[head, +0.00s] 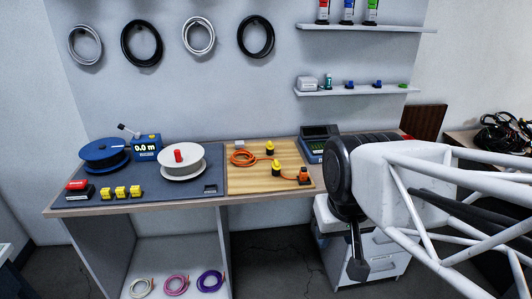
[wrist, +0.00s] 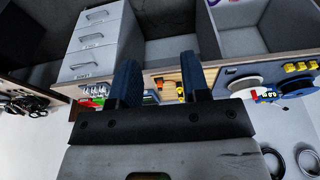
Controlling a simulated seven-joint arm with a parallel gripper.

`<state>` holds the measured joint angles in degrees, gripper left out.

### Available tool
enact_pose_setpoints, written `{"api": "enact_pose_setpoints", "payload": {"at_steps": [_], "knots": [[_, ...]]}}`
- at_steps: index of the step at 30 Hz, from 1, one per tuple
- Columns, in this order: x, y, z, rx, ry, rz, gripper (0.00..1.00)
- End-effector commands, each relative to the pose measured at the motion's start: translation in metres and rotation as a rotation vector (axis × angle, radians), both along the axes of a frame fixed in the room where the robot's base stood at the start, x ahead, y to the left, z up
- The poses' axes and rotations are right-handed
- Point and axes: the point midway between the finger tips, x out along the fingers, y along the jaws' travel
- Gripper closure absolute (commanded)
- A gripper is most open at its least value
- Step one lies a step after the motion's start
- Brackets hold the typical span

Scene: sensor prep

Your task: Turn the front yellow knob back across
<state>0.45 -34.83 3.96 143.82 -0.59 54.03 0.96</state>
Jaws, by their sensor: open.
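The front yellow knob (head: 276,168) stands on a wooden board (head: 240,181) on the bench, on a dark base. A second yellow knob (head: 269,148) stands behind it. An orange cable coil (head: 243,158) lies to their left, and an orange connector (head: 304,174) sits at the board's front right. My gripper (head: 357,262) hangs in front of the bench, right of the board and well apart from the knobs. In the wrist view, my gripper (wrist: 160,82) has its two dark blue fingers spread with nothing held. A yellow knob (wrist: 180,91) shows small between them; which one is unclear.
A grey meter (head: 318,141) stands right of the board, partly near my arm. Left are a white reel (head: 182,168), a blue reel (head: 104,153) and several yellow blocks on a dark mat (head: 145,190). A drawer cabinet (head: 386,262) stands below my arm.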

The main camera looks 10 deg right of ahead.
Motion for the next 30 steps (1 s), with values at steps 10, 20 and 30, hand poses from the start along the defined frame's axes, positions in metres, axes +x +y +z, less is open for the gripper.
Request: {"api": "enact_pose_setpoints", "payload": {"at_steps": [10,20,30], "knots": [[0.064,0.0,0.019,0.001,0.029,0.002,0.57],[0.138,0.0,0.03,0.002,0.059,0.005,0.57],[0.217,0.0,0.03,0.003,0.089,0.007,0.57]]}}
